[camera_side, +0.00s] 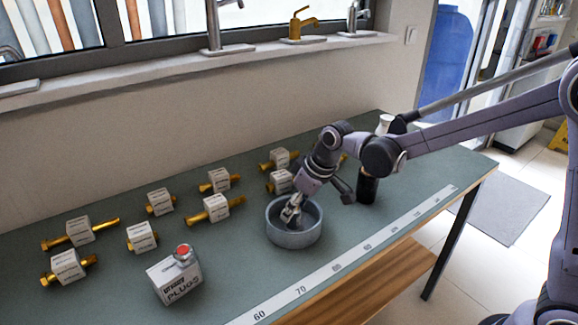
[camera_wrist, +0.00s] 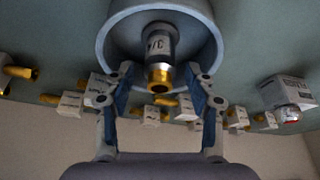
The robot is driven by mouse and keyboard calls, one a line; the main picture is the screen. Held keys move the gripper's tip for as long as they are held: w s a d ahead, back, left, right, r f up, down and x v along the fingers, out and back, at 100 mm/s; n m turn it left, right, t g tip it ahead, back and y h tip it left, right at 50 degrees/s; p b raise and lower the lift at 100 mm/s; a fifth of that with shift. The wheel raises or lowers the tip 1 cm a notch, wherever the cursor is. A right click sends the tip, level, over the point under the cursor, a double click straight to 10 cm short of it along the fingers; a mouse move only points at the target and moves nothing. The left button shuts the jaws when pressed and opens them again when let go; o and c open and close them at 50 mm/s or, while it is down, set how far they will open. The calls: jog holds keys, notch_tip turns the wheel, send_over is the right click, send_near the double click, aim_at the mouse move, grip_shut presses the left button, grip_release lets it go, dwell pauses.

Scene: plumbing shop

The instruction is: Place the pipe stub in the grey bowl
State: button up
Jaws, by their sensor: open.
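The grey bowl (camera_side: 292,238) stands on the green bench top, near the ruler strip. In the wrist view the bowl (camera_wrist: 108,42) fills the top middle. A pipe stub (camera_wrist: 158,45), grey with a "3/4" label and a brass end, shows within the bowl's outline. My gripper (camera_side: 291,215) reaches down into the bowl in the side view. In the wrist view my gripper (camera_wrist: 158,75) is open, with one finger on each side of the stub and gaps between. The stub's far end and how it rests are not clear.
Several brass fittings with white tags (camera_side: 80,231) stand in rows left of and behind the bowl. A "PLUGS" box (camera_side: 175,279) with a red-topped piece is at the front left. A black cylinder (camera_side: 367,188) stands right of the bowl. The ruler strip (camera_side: 350,255) runs along the front edge.

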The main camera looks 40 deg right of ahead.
jog(key=v, duration=1)
jog(key=s+d+f+m+t+h, duration=0.1)
jog(key=s+d, duration=0.3)
jog(key=s, duration=0.4)
jog(key=s+d+f+m+t, duration=0.1)
jog(key=s+d+m+t, duration=0.1)
jog(key=s+d, duration=0.3)
jog(key=shift+s+f+m+h, duration=0.35)
jog(key=shift+s+m, duration=0.45)
jog(key=shift+s, duration=1)
jog(key=shift+d, duration=0.15)
